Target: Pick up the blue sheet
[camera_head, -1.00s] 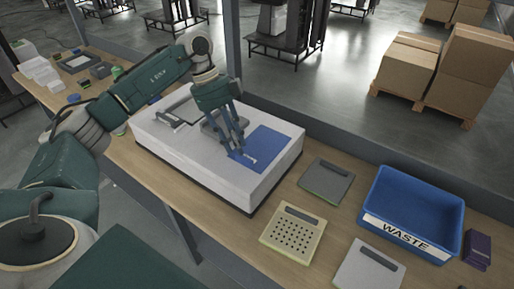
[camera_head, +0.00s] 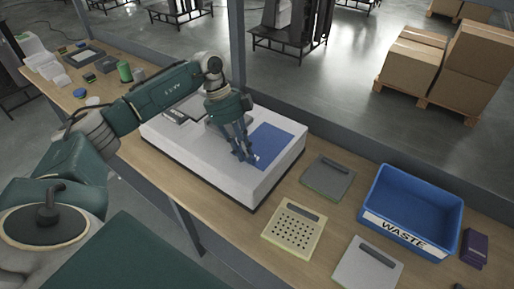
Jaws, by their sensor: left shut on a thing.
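The blue sheet (camera_head: 274,143) lies flat on top of a large white box (camera_head: 190,142) on the wooden bench. My left gripper (camera_head: 248,160) points down at the sheet's near left edge, its fingers close together on that edge. It is shut on the sheet; the fingers cover part of that side. A small white mark shows on the sheet beside the fingertips. My right gripper is not in view.
A blue bin marked WASTE (camera_head: 414,207) stands at the right, with a dark purple box (camera_head: 474,247) beside it. A grey plate (camera_head: 328,177), a perforated beige plate (camera_head: 293,229) and a light grey plate (camera_head: 367,266) lie on the bench. Small items fill its far left end.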

